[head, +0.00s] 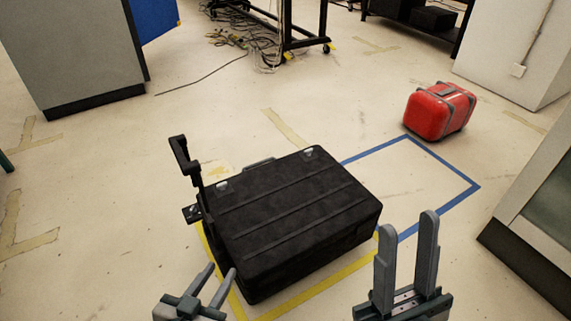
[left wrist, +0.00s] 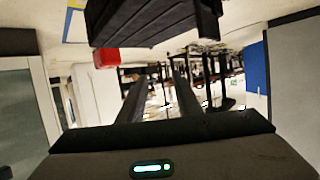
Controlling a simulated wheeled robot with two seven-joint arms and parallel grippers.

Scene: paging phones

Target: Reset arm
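My left gripper (head: 214,284) is at the bottom of the head view, just in front of the black case's near left corner, with its two fingers apart and nothing between them. Its fingers also show in the left wrist view (left wrist: 160,98), apart and empty. My right gripper (head: 407,250) is at the bottom right, to the right of the case, with its fingers pointing up, apart and empty. Neither gripper appears to hold anything.
A black suitcase (head: 290,205) with a raised handle (head: 184,158) lies in the yellow floor outline (head: 330,281). A blue outline (head: 450,207) is bare at right. A red case (head: 439,110) stands beyond it. Cabinets stand at both sides; cables (head: 232,38) lie at the back.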

